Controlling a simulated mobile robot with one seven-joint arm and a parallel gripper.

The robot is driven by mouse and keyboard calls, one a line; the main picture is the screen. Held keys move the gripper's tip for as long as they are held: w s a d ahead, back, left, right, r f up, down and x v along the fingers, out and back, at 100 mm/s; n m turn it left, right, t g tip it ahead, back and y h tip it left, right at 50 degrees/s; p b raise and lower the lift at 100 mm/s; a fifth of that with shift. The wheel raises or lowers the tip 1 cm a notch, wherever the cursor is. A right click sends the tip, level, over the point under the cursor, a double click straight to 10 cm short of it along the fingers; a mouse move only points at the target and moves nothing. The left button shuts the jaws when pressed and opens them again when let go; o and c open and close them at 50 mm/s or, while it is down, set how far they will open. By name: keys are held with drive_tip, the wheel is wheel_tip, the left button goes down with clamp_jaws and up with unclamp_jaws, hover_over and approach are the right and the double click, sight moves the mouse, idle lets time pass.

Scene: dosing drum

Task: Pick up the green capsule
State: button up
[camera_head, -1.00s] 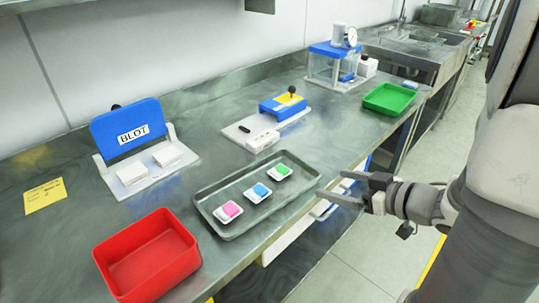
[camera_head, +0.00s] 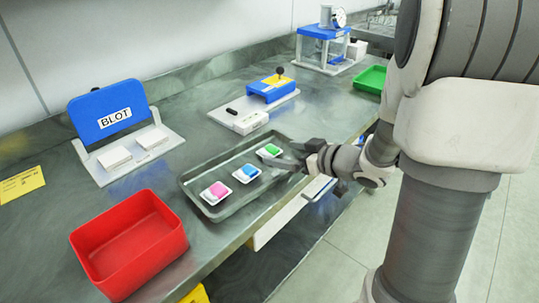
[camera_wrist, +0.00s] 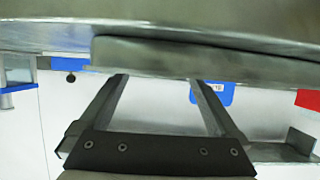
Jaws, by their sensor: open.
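The green capsule (camera_head: 272,149) sits in a small white dish (camera_head: 262,154) at the far right end of the grey tray (camera_head: 190,184). My gripper (camera_head: 281,163) is at the tray's right edge, close beside that dish, with its fingers pointing left. In the wrist view my gripper (camera_wrist: 160,78) shows two fingers spread apart with nothing between them. The grey tray's edge (camera_wrist: 200,57) runs just beyond the fingertips there. The capsule is not visible in the wrist view.
Blue (camera_head: 250,170) and pink (camera_head: 218,189) capsules sit in their own dishes on the same tray. A red bin (camera_head: 130,243) stands in front left. A blue BLOT stand (camera_head: 110,110), a blue-yellow device (camera_head: 272,86) and a green tray (camera_head: 371,78) stand on the bench.

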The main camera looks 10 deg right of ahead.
sight(269, 150)
drive_tip(key=b+x, duration=0.1)
drive_tip(key=x, duration=0.2)
drive_tip(key=shift+f, duration=0.25)
drive_tip(key=shift+w+a, duration=0.15)
drive_tip(key=shift+w, duration=0.2)
drive_tip(key=c, duration=1.4)
drive_tip(key=shift+r, duration=0.15)
